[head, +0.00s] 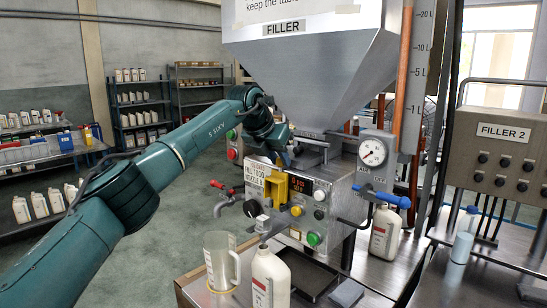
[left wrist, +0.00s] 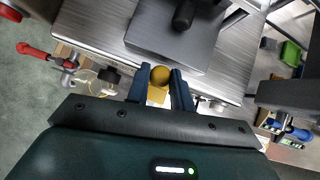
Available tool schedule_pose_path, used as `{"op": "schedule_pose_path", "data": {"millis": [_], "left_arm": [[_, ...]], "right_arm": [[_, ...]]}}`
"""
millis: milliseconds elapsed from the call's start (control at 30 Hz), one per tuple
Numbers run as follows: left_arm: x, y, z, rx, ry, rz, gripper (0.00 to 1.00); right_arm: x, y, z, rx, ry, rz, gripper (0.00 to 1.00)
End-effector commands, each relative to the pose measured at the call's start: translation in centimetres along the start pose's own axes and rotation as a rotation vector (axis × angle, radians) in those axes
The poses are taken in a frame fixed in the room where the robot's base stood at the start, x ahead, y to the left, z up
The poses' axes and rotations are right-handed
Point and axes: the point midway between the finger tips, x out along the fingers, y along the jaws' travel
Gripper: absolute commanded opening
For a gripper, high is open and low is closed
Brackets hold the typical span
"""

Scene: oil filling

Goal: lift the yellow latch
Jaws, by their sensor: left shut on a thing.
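The yellow latch (head: 277,188) is on the front of the filler machine, beside its printed label. In the left wrist view a round yellow knob (left wrist: 160,75) sits between my fingers, with a yellow plate (left wrist: 156,95) just below it. My left gripper (head: 290,152) reaches the machine from above, under the hopper; in the left wrist view its two dark blue fingers (left wrist: 161,80) are closed on the yellow knob. The head view shows the fingertips poorly. My right gripper is not in view.
The steel hopper (head: 315,75) hangs close above my left arm. A red-handled tap (head: 222,186) and a blue-handled valve (head: 385,196) stick out from the machine. A clear jug (head: 221,262) and a white bottle (head: 271,278) stand on the table in front.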

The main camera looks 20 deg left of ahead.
Motion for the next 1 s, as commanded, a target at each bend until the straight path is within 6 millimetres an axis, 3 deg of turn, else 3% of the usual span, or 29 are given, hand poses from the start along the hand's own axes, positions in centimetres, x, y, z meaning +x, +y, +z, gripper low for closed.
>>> {"op": "schedule_pose_path", "data": {"millis": [367,400,633,1000], "left_arm": [[-0.09,-0.04,0.08,0.000,0.000,0.001,0.00],[-0.09,-0.04,0.08,0.000,0.000,0.001,0.25],[-0.03,-0.04,0.03,0.000,0.001,0.001,0.44],[-0.78,0.02,0.00,0.000,-0.001,0.001,0.45]], "right_arm": [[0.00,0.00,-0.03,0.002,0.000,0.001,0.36],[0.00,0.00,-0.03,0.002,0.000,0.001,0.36],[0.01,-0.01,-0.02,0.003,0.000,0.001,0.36],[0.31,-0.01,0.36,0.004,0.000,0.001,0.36]]}}
